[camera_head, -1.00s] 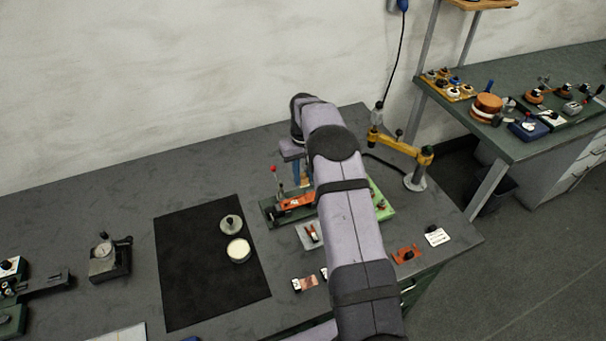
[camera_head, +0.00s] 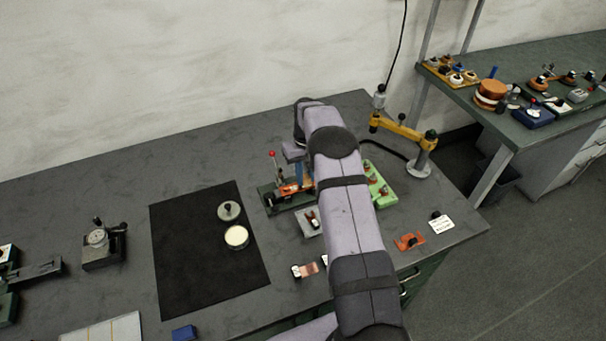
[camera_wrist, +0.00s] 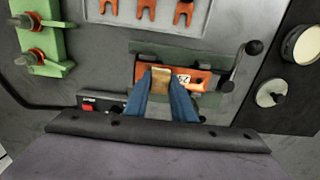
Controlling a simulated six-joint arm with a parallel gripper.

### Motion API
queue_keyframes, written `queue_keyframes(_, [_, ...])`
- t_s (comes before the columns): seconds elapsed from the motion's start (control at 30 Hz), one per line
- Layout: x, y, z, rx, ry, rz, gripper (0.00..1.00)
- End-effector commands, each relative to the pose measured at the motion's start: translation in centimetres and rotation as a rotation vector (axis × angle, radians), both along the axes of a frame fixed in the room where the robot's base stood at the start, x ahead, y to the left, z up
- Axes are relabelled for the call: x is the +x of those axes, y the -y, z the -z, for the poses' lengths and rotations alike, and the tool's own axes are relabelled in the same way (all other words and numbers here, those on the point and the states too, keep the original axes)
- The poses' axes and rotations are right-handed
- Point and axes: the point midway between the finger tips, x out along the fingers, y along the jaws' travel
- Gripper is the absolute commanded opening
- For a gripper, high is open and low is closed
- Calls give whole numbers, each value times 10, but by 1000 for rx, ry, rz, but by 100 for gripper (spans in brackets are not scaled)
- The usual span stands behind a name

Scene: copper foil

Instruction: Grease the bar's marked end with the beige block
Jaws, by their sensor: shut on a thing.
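My gripper (camera_wrist: 161,80) shows in the wrist view with two blue fingers shut on a small tan block (camera_wrist: 161,76), apparently the beige block. The block is over an orange bar-like piece (camera_wrist: 203,80) in a dark green fixture (camera_wrist: 165,48). The piece has a white label with dark marks to the right of the fingers. I cannot tell whether the block touches it. An open tin with cream contents (camera_head: 236,238) stands on a black mat (camera_head: 190,280).
The tin's lid (camera_head: 228,211) lies beside it. A green rack (camera_head: 379,187) stands right of my arm. A yellow jointed arm (camera_head: 402,131) stands behind. A dial gauge (camera_head: 101,245) is at left.

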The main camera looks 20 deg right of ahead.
Motion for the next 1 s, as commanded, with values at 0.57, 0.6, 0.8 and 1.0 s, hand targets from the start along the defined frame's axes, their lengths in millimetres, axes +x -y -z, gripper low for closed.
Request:
queue_keyframes(0.57, [-1, 53, 1, 0, -1, 1, 5])
queue_keyframes(0.6, [-1, 48, -3, 1, -2, -2, 5])
queue_keyframes(0.8, [-1, 29, 1, 1, -3, -3, 5])
queue_keyframes(1.0, [-1, 11, 1, 1, -3, -3, 5])
